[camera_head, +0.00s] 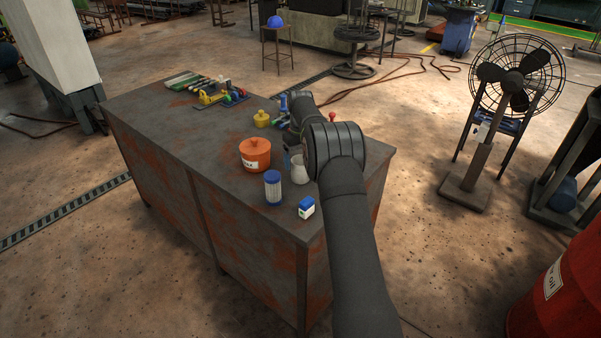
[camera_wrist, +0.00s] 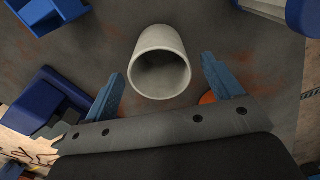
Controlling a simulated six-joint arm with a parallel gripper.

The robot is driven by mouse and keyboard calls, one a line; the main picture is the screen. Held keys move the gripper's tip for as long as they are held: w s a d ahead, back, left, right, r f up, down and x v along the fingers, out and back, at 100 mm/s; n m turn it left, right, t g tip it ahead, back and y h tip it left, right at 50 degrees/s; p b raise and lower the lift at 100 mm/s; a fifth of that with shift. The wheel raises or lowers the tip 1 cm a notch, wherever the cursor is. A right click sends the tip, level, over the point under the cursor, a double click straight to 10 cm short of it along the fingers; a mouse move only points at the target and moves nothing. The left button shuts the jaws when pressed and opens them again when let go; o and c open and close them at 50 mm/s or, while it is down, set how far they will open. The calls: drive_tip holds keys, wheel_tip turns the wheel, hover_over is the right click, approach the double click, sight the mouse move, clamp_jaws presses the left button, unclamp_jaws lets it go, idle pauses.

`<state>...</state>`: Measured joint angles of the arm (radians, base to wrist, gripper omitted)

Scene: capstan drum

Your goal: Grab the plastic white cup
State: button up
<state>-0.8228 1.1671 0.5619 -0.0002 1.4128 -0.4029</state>
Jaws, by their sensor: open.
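The white plastic cup (camera_head: 299,170) stands on the dark, rusty workbench (camera_head: 222,215), between the orange pot and my arm. In the wrist view the cup (camera_wrist: 160,62) shows its open mouth, and nothing shows inside it. My gripper (camera_wrist: 162,82) is open, with one blue finger on each side of the cup. A gap shows between each finger and the cup, so they look apart. In the head view my gripper is mostly hidden behind my arm, with a bit of blue finger beside the cup.
An orange lidded pot (camera_head: 255,153) stands left of the cup. A blue and white jar (camera_head: 273,187) stands close in front, and a small blue-white box (camera_head: 306,207) lies near the bench corner. A yellow pot (camera_head: 261,118) and several tools (camera_head: 208,93) lie farther back. The bench's front left is clear.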

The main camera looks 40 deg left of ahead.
sight(299, 176)
drive_tip(key=shift+f, duration=1.6)
drive_tip(key=shift+c, duration=0.4)
drive_tip(key=c, duration=1)
drive_tip(key=shift+o, duration=0.2)
